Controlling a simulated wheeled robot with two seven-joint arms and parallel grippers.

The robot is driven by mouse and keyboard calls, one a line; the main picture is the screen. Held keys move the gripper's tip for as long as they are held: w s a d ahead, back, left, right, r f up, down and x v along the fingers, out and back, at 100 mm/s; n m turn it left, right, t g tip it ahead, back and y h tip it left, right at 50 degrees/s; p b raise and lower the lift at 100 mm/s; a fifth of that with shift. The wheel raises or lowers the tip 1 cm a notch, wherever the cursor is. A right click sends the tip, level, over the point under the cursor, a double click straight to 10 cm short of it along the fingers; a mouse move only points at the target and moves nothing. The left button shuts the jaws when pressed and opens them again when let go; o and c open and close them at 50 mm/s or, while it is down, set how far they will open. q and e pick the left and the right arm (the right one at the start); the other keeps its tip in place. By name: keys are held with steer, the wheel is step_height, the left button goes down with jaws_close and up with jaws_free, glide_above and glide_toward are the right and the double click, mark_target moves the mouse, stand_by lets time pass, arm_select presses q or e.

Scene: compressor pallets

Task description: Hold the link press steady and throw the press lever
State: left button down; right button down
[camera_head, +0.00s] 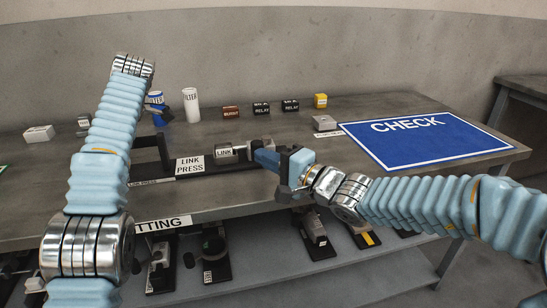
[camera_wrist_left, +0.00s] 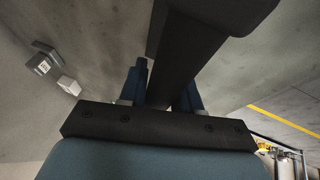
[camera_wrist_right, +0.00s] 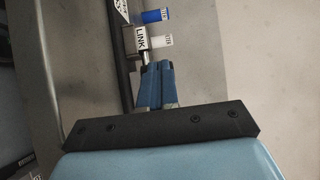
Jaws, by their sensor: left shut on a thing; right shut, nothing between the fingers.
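The link press (camera_head: 215,167) is a low dark frame with a white LINK PRESS sign (camera_head: 190,165), standing near the table's front edge. A grey link piece with a LINK label (camera_head: 224,150) sits on it; its label also shows in the right wrist view (camera_wrist_right: 143,38). My left gripper (camera_wrist_left: 163,88) is shut on a dark bar (camera_wrist_left: 192,38), apparently part of the press; in the head view my left arm hides this grip. My right gripper (camera_head: 254,148) is shut and empty at the press's right end, fingertips close to the link piece; contact is unclear. I cannot clearly make out the lever.
A blue CHECK mat (camera_head: 425,140) lies at the right of the table (camera_head: 300,140). Behind the press stand a white filter (camera_head: 191,105), a brown block (camera_head: 231,111), two black relays (camera_head: 261,107) and a yellow block (camera_head: 320,100). A lower shelf (camera_head: 290,270) holds several fixtures.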

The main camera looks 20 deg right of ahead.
arm_select(q)
steer(key=shift+d+f, duration=0.1)
steer(key=shift+f, duration=0.25)
arm_select(e)
steer(key=v, duration=0.4)
steer(key=shift+d, duration=0.3)
steer(key=s, duration=0.9)
steer(key=shift+s+a, duration=0.2)
steer(key=shift+s, duration=0.15)
arm_select(q)
steer(key=c, duration=0.8)
jaws_free()
steer(key=shift+w, duration=0.1)
steer(key=shift+o, duration=0.4)
steer(key=shift+r, duration=0.15)
arm_select(e)
steer(key=shift+w, duration=0.1)
arm_select(q)
steer(key=shift+r, duration=0.1)
